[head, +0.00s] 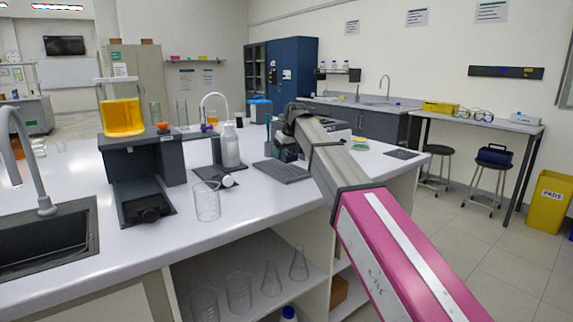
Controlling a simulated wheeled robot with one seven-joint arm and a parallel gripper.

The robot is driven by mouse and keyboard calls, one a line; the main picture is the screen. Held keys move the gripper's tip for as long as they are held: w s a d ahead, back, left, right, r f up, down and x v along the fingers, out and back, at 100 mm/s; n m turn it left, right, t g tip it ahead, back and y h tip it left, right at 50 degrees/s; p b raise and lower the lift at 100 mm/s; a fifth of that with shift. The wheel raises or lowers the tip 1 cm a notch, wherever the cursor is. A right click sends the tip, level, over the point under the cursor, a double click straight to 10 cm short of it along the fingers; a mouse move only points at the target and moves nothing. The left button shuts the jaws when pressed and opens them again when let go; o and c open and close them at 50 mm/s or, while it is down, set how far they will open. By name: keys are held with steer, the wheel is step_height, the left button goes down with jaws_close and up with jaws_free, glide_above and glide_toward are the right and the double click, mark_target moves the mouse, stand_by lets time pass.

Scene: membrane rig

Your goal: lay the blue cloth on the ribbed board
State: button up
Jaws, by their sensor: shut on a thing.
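My arm reaches from the lower right over the white bench, and my gripper (284,140) is at its far end, small and partly hidden by my own wrist. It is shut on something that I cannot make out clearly. A small bluish-teal patch (287,154) shows just below it; I cannot tell whether this is the blue cloth. A dark grey slab with fine lines (283,171), which looks like the ribbed board, lies flat on the bench just below and in front of my gripper. My arm covers the area to its right.
On the bench (120,245), a glass beaker (207,203), a white bottle (230,147) and a dark stand with an orange-filled vessel (122,116) are left of the slab. A sink (45,245) is at far left. A yellow-green item (359,143) lies right of my arm.

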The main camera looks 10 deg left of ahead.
mark_target(286, 170)
steer(key=shift+w+d+f, duration=0.2)
steer(key=shift+w+f, duration=0.15)
steer(key=shift+w, duration=0.1)
steer(key=shift+f, duration=2)
steer(key=shift+f, duration=0.15)
steer(key=o, duration=0.9)
steer(key=v, duration=1.2)
